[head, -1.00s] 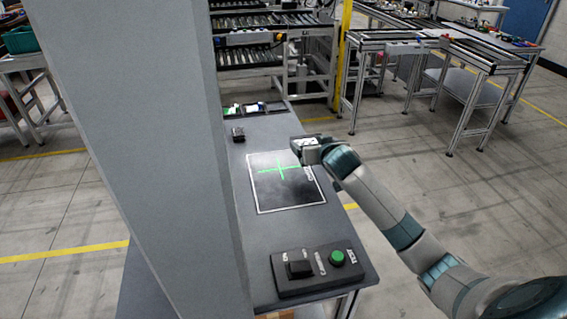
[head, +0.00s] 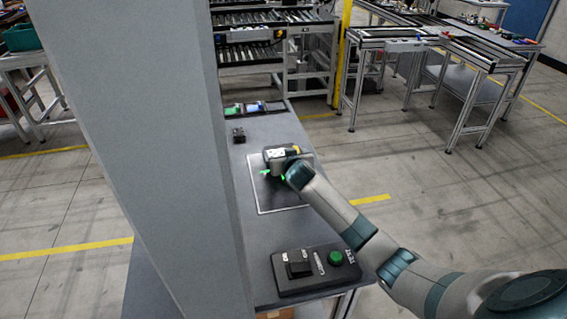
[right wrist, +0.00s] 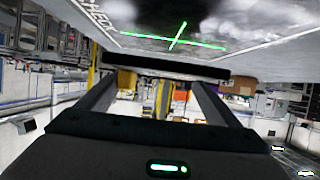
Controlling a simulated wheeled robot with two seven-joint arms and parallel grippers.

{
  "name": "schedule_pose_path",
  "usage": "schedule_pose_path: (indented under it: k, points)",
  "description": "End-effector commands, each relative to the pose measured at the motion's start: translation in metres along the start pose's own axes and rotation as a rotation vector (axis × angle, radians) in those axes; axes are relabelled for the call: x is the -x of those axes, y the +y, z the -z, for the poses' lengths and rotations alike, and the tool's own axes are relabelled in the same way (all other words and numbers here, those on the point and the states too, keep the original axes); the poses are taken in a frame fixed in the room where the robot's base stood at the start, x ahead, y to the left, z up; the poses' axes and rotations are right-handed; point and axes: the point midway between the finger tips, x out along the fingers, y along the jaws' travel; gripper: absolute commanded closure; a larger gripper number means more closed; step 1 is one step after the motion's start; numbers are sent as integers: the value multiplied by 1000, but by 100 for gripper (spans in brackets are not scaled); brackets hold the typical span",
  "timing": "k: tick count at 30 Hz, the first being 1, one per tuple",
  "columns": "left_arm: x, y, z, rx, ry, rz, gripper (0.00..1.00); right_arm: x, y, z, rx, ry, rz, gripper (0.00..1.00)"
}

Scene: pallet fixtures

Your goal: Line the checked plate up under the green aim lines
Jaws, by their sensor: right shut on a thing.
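The checked plate (head: 276,153) is small, with a black and white face, and sits at the tip of my right arm in the head view. My right gripper (head: 285,163) is shut on it above the dark square mat. In the right wrist view a dark bar, seemingly the plate's edge, spans between the fingers (right wrist: 152,90). The green aim lines (right wrist: 175,41) form a cross on the mat there. In the head view only short green bits (head: 264,172) show beside the gripper, which hides the rest. I cannot tell whether the plate touches the mat. My left gripper is not in view.
The white-edged mat (head: 275,200) lies on a grey table (head: 254,230). A control box with a green button (head: 335,258) is at the near end. A small black block (head: 239,135) and trays (head: 256,108) are at the far end.

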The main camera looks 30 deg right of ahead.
Motion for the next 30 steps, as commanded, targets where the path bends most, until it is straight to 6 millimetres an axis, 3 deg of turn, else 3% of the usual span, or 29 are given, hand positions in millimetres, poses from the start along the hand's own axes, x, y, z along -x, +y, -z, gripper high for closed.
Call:
schedule_pose_path:
  k: [12, 25, 26, 27, 30]
  points:
    - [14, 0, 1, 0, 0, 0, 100, -14, -1, -34, 0, 0, 1, 50]
    - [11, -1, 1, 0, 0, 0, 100, -16, 0, -39, -1, 1, 1, 50]
    - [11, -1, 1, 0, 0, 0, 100, -16, 0, -40, -1, -1, 0, 10]
    - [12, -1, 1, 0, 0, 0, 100, -16, 0, -39, 0, -1, 0, 0]
    - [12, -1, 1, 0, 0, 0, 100, -16, 0, -40, 0, -1, 0, 0]
